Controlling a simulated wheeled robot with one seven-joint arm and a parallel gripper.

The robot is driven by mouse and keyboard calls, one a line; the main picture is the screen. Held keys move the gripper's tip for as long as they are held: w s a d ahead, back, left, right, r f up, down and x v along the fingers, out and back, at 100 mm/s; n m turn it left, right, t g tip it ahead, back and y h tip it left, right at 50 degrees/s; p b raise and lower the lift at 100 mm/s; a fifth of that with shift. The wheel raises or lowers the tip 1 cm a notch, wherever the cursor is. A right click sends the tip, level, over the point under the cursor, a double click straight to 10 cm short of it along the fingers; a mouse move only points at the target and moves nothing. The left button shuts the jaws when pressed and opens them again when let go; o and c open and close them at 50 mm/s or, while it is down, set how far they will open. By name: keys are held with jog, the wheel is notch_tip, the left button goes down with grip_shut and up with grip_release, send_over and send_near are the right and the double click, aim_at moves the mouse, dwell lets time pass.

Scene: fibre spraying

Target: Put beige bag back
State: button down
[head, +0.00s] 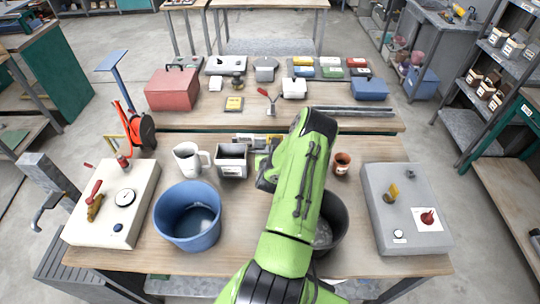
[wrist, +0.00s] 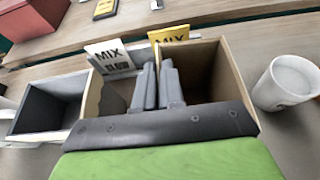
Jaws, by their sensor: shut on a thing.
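The beige bag (wrist: 205,65) is an open-topped, box-like brown bag in the middle of the wrist view. My gripper (wrist: 158,75) has its two grey fingers close together over the bag's open top, shut on the bag. The exact place of the grip is hidden by the fingers and my green gripper body. In the head view my green arm covers most of the bag. Whether its bottom touches the table cannot be told.
A dark-lined container (wrist: 48,105) stands just left of the bag, and a white cup (wrist: 285,85) just right. A white MIX card (wrist: 110,55) and a yellow MIX card (wrist: 168,36) stand behind. A blue bucket (head: 187,215) and white mug (head: 187,160) are on the table.

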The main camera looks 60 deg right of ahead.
jog(key=shift+f, duration=0.2)
jog(key=c, duration=1.3)
grip_release()
jog(key=shift+o, duration=0.2)
